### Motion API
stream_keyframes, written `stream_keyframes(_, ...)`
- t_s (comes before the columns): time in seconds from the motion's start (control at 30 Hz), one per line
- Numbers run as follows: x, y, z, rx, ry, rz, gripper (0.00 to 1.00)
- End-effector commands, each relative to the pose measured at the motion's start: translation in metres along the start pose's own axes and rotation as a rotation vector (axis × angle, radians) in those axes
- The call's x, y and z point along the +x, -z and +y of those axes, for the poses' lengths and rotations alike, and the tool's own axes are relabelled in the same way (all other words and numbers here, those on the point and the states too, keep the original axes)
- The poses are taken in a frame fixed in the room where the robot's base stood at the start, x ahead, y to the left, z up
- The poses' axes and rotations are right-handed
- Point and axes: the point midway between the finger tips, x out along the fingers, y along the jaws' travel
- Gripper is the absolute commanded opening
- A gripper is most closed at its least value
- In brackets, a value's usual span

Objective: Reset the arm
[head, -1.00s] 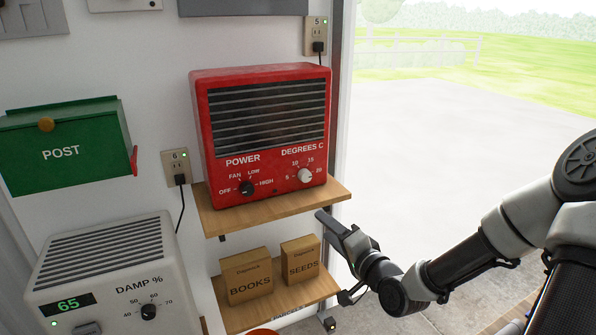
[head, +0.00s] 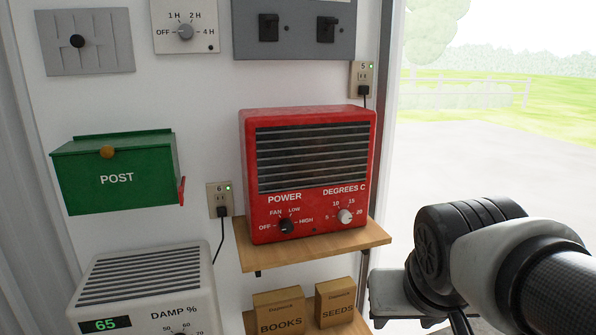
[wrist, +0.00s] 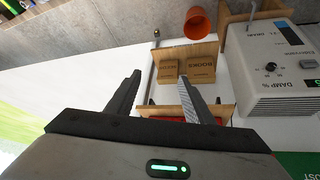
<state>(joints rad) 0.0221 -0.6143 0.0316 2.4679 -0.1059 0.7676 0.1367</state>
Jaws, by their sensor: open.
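My arm (head: 470,250) is folded at the lower right of the head view, close to the camera. The fingers of my gripper cannot be made out there. In the wrist view my gripper (wrist: 160,79) is open, with its two dark fingers apart and nothing between them. The wrist picture is turned about upside down. Beyond the fingers it shows the wooden shelves and boxes, at a distance.
A red heater (head: 311,215) stands on a wooden shelf (head: 325,250), left of my arm. BOOKS (head: 279,312) and SEEDS (head: 336,300) boxes sit below. A green POST box (head: 116,180) hangs left, above a dehumidifier (head: 140,280). An orange pot (wrist: 198,25) shows in the wrist view. Open ground lies right.

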Motion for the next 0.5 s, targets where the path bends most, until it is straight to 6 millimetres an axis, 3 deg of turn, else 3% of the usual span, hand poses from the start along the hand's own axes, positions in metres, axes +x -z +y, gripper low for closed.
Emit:
stream_keyframes(0.17,-0.029,-0.036,-0.013,-0.048,0.090,-0.028,0.47)
stream_keyframes(0.2,-0.044,-0.029,-0.013,-0.053,0.093,-0.034,0.47)
stream_keyframes(0.5,-0.102,0.008,-0.008,-0.050,0.088,-0.035,0.47)
